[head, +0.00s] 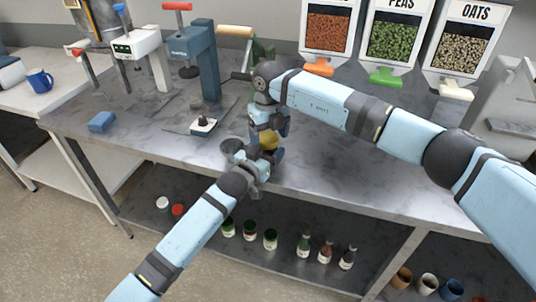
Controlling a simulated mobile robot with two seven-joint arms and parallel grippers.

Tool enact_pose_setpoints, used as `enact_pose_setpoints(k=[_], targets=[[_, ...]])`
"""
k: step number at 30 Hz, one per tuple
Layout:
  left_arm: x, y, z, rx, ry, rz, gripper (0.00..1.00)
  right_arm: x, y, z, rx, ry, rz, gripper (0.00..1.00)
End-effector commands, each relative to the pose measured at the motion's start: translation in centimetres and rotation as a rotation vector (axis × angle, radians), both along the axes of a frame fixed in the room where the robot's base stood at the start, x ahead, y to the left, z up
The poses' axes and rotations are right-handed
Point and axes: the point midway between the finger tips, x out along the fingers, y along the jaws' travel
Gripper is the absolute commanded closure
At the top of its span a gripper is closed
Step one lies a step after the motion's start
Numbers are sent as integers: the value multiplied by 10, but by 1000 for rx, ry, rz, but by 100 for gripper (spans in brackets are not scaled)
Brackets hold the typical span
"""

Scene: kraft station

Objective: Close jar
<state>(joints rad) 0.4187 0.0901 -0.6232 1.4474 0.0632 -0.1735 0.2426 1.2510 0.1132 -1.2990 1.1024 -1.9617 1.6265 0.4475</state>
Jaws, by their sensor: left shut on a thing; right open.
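A small jar (268,142), of which only a yellowish part shows, is near the front edge of the grey worktop (330,185). The arms and grippers hide most of it, and I cannot make out its lid. My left gripper (264,158) comes in from the lower left and is shut on the jar from the front. My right gripper (270,128) is directly above the jar, pointing down, and is open. I cannot tell whether its fingers touch the jar's top.
A small device with a dark knob (204,124) and a blue block (102,122) lie left on the worktop. Presses (195,50) stand behind, and food dispensers (392,38) at the back right. Several jars and bottles (270,238) stand on the lower shelf. The worktop's front right is clear.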

Motion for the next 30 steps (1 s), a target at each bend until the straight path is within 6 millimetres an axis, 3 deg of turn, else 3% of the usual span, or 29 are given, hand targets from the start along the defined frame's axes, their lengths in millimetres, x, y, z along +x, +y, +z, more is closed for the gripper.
enact_pose_setpoints(k=[11, 14, 24, 30], targets=[[0, -2, 0, 0, 2, -2, 99, -6, 9, 4, 9, 6, 16, 9], [0, -2, -1, 1, 4, -1, 99, -5, 8, 18, 8, 3, 17, 9], [0, -1, -3, 3, 6, 0, 99, -2, 4, 89, 4, -1, 8, 9], [0, -1, -2, 3, 4, 0, 99, -2, 2, 114, 1, 0, 5, 9]])
